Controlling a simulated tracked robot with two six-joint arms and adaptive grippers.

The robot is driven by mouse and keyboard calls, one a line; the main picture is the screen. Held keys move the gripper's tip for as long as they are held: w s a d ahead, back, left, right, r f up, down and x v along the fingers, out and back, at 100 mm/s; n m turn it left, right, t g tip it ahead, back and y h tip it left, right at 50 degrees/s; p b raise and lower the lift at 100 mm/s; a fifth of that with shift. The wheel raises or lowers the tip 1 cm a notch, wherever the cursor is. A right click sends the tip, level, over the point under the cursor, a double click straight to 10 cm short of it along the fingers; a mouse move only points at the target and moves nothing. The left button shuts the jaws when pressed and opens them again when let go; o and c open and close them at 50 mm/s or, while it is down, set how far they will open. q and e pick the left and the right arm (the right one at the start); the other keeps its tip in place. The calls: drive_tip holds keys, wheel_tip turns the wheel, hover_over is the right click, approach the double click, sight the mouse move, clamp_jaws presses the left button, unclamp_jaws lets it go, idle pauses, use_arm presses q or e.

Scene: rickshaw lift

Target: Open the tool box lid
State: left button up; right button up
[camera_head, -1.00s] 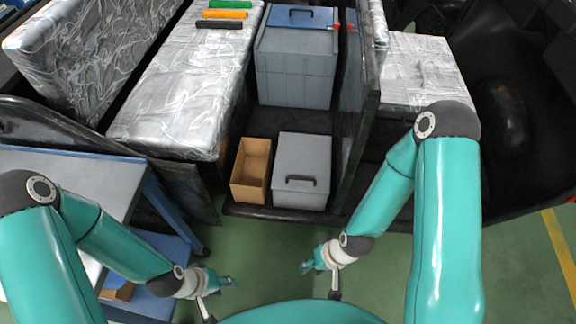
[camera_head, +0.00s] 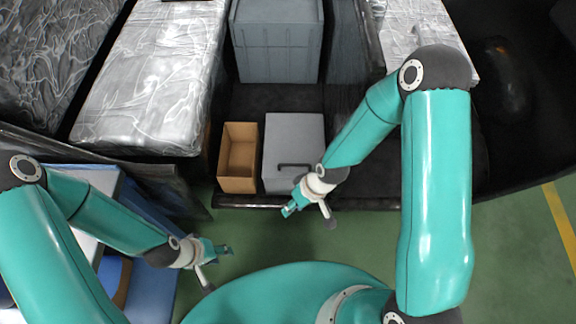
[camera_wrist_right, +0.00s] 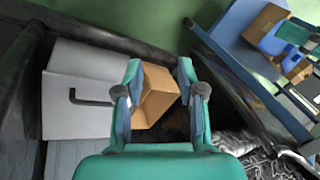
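The tool box seems to be the grey box (camera_head: 292,133) with a black handle on its top, near the front of the rickshaw floor; its top looks closed. It also shows at the left of the right wrist view (camera_wrist_right: 75,112), with the black handle (camera_wrist_right: 90,98). My right gripper (camera_head: 288,209) is just in front of the box's near edge, below the handle in the head view. In the wrist view its fingers (camera_wrist_right: 158,72) are apart and empty. My left gripper (camera_head: 228,250) is over the green floor, left of and nearer than the box; its finger opening is unclear.
An open cardboard box (camera_head: 238,185) stands directly left of the grey box. A larger grey crate (camera_head: 277,50) stands behind. A wrapped seat (camera_head: 150,85) lies left, and a blue table (camera_head: 140,285) at lower left. Green floor (camera_head: 250,232) is free in front.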

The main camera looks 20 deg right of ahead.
drive_tip(key=w+n+h+b, duration=0.2)
drive_tip(key=w+n+b, duration=0.35)
drive_tip(key=w, duration=0.35)
drive_tip(key=n+t+h+b, duration=0.1)
drive_tip(key=n+h+b, duration=0.25)
drive_tip(key=n, duration=0.25)
approach(288, 164)
drive_tip(key=shift+t+y, duration=0.3)
drive_tip(key=shift+y, duration=0.05)
drive_tip(key=f, duration=0.2)
drive_tip(key=f+b, duration=0.1)
drive_tip(key=f, duration=0.2)
drive_tip(key=w+d+f+b, duration=0.1)
drive_tip(key=f, duration=0.2)
drive_tip(key=shift+f, duration=0.2)
use_arm(q)
wheel_tip(288, 164, down, 14)
drive_tip(key=shift+r, duration=0.1)
use_arm(e)
clamp_jaws()
